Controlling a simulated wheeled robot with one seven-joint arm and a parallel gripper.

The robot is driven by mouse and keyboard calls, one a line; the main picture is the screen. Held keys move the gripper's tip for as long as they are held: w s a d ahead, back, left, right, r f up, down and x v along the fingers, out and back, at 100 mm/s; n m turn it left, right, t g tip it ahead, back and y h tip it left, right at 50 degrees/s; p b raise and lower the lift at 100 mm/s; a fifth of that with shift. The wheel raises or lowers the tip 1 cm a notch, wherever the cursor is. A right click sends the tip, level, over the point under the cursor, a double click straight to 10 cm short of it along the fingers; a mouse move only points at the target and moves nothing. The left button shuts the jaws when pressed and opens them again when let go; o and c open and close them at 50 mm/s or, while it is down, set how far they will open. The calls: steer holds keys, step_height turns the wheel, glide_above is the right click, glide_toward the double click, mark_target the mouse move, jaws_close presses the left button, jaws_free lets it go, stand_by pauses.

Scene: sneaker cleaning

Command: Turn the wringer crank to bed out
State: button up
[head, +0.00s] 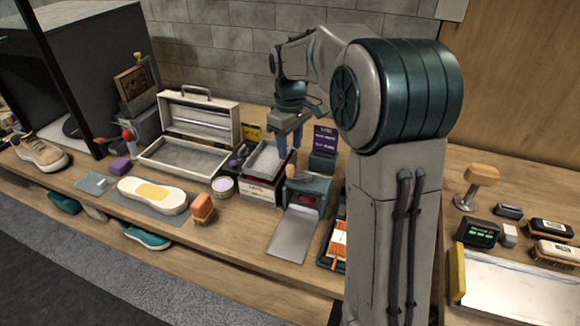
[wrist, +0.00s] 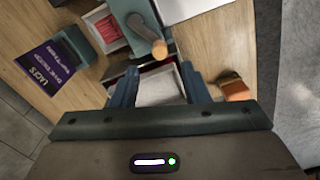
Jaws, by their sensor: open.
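The wringer (head: 308,190) is a small teal machine on the bench, with a flat grey bed plate (head: 291,236) lying out in front of it. Its crank (head: 293,171) shows a tan knob in the head view. In the wrist view, the wringer (wrist: 128,12) is at the top, and its crank (wrist: 140,28) has a grey arm ending in an orange-tan knob (wrist: 160,49). My gripper (head: 290,144) is open and empty above and just behind the crank. In the wrist view, the knob lies just beyond and between my fingertips (wrist: 160,74), apart from them.
A pale tray (head: 268,160) on a box sits left of the wringer, under my fingers. A purple sign (head: 325,138) stands behind. A tray with orange items (head: 337,243) is close on the right. An orange-brown block (head: 203,208) and a shoe sole (head: 152,195) lie left.

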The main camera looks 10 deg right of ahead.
mark_target(290, 166)
step_height(290, 166, down, 8)
steer(key=shift+r, duration=0.2)
jaws_close()
